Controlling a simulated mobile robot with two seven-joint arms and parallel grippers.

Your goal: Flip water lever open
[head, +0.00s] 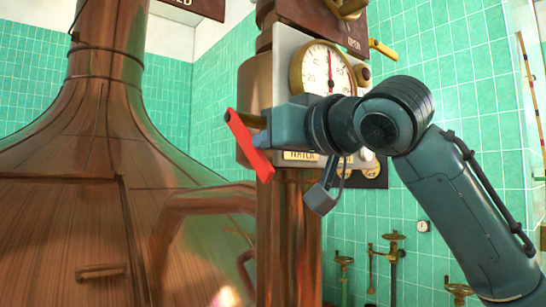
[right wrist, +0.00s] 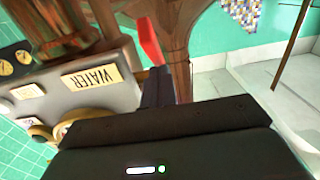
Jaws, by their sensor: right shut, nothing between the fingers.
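The red water lever (head: 249,146) is on the left side of the copper column's control box, slanting from upper left to lower right. Its red end also shows in the right wrist view (right wrist: 150,42). A "WATER" plate (head: 300,155) is on the box's front; it appears upside down in the right wrist view (right wrist: 90,80). My right gripper (head: 262,138) is shut and empty, right beside the lever's middle. Its dark fingers (right wrist: 157,86) show just below the red end in the wrist view. I cannot tell whether they touch the lever. My left gripper is out of view.
A round dial gauge (head: 325,70) sits on the box above my wrist, with a yellow lever (head: 383,48) to its upper right. A large copper kettle (head: 80,190) fills the left. Brass valves (head: 394,245) stand low by the green tiled wall (head: 455,60).

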